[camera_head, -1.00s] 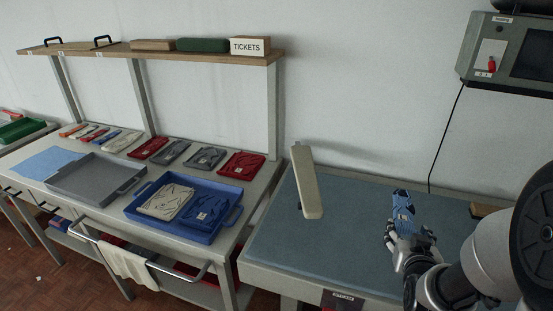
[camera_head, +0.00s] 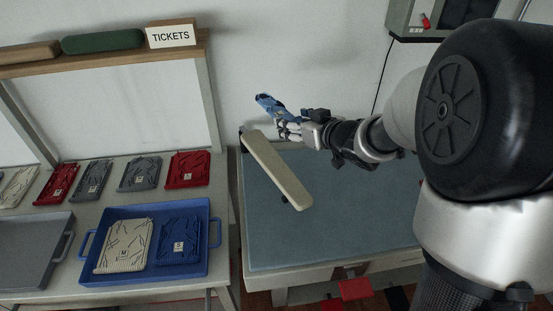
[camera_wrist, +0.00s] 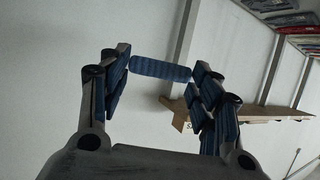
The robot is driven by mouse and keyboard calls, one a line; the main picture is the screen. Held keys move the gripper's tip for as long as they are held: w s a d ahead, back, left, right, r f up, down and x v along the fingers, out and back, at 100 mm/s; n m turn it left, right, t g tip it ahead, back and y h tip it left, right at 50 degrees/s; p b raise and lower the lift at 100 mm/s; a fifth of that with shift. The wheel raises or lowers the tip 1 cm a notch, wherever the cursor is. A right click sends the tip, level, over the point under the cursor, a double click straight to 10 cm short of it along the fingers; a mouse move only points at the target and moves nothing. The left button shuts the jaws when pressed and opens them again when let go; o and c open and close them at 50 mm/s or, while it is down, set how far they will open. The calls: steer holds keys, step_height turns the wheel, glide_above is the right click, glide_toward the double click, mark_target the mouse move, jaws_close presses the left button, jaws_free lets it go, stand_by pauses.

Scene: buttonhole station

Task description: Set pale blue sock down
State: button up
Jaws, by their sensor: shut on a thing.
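My gripper (camera_head: 287,125) is shut on a blue sock (camera_head: 268,104) and holds it up in front of the wall, above the back of the padded bench in the head view. In the wrist view the sock's ribbed, folded edge (camera_wrist: 160,69) spans between the two fingers of my gripper (camera_wrist: 161,76). It looks darker there, in shade. My gripper is above and beside the cream narrow board (camera_head: 277,172). The sock touches no surface that I can see. Part of it is hidden by the fingers.
The bench's blue-grey pad (camera_head: 335,220) is largely bare. Left of it, a blue tray (camera_head: 86,282) holds a cream and a dark blue folded piece. A grey tray (camera_head: 30,245) stands farther left. Folded pieces, including a red one (camera_head: 187,169), line the back below a TICKETS sign (camera_head: 171,36).

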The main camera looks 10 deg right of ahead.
mark_target(292, 184)
step_height(292, 184, down, 20)
steer(key=b, duration=0.8)
steer(key=shift+w+a, duration=0.1)
steer(key=shift+r, duration=0.1)
steer(key=shift+s+f+b, duration=0.2)
steer(key=shift+f+b, duration=0.45)
steer(key=o, duration=0.4)
steer(key=shift+o, duration=1.4)
steer(key=shift+w+f, duration=0.1)
steer(key=shift+w, duration=0.05)
steer(key=shift+o, duration=1)
